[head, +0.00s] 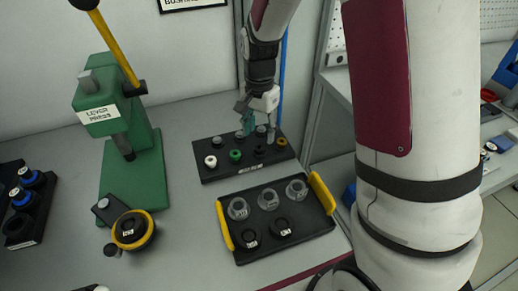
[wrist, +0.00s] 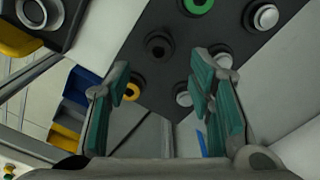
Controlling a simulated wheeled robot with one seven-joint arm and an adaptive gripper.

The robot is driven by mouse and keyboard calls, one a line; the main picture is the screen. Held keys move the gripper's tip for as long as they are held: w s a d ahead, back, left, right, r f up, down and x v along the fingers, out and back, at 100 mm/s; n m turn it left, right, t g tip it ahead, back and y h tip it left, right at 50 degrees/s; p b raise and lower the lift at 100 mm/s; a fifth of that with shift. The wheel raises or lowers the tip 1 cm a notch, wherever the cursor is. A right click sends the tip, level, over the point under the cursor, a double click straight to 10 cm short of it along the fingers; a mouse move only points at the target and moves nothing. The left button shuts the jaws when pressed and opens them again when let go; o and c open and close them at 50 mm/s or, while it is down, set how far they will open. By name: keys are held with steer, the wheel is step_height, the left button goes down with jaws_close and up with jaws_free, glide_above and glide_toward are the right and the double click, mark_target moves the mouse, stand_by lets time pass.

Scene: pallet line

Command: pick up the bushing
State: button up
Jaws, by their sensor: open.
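A black rack (head: 206,176) on the bench holds ring-shaped bushings in its front row: a white one (head: 210,161), a green one (head: 236,155), a black one (head: 259,151) and an orange one (head: 282,142). Which one is meant cannot be told. My gripper (head: 246,122), with teal finger pads, is over the back part of the rack. In the wrist view my gripper (wrist: 164,78) is open and empty. The orange bushing (wrist: 130,92) shows by its left finger, the black bushing (wrist: 157,45) lies beyond the fingertips, and the green bushing (wrist: 197,5) is cut by the top edge.
Silver-topped pieces (wrist: 262,17) stand along the rack's back row. A black tray (head: 287,249) with yellow handles stands in front, holding several round parts. A green lever press (head: 133,170) stands left. A black holder (head: 37,221) with blue-ringed parts is at far left.

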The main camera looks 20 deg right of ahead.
mark_target(260, 146)
steer(key=shift+s+f, duration=0.1)
steer(key=shift+f, duration=2.3)
steer(key=c, duration=0.9)
